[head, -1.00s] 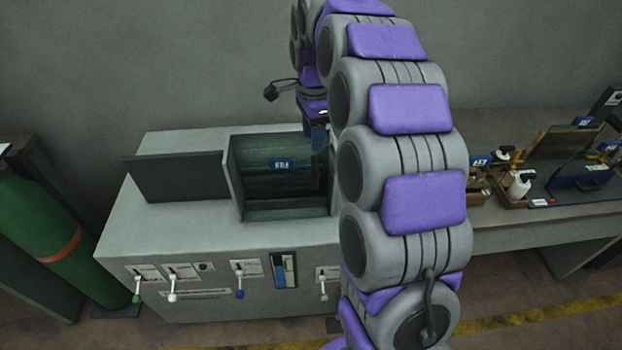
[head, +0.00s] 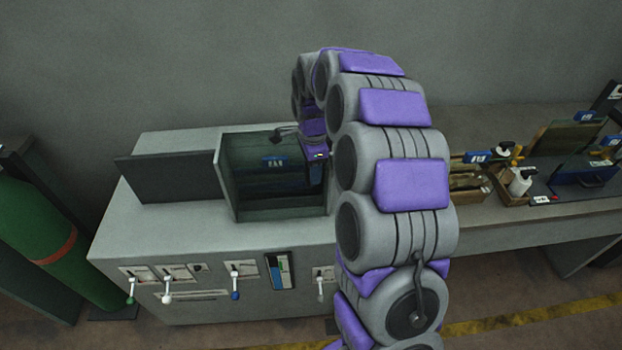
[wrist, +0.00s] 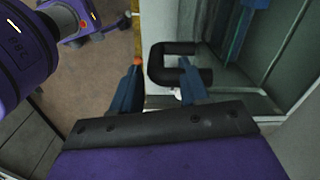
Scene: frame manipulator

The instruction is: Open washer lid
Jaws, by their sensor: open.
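The washer (head: 290,235) is a pale grey cabinet with a dark glassy tank section (head: 250,185) bearing a blue label. A dark panel (head: 175,178) stands upright on its top at the left; I cannot tell whether it is part of the lid. My gripper (head: 314,170) is low at the tank's right side, its fingertips hidden in the head view. In the wrist view my gripper (wrist: 157,75) is open, with two blue fingers around a black U-shaped handle (wrist: 176,66). The handle lies between or just beyond the fingers; contact is unclear.
Several small levers (head: 235,280) line the washer's front. A green cylinder (head: 40,235) stands at the left. A bench at the right holds a white bottle (head: 520,182), trays and a blue box (head: 585,178). A grey wall is behind.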

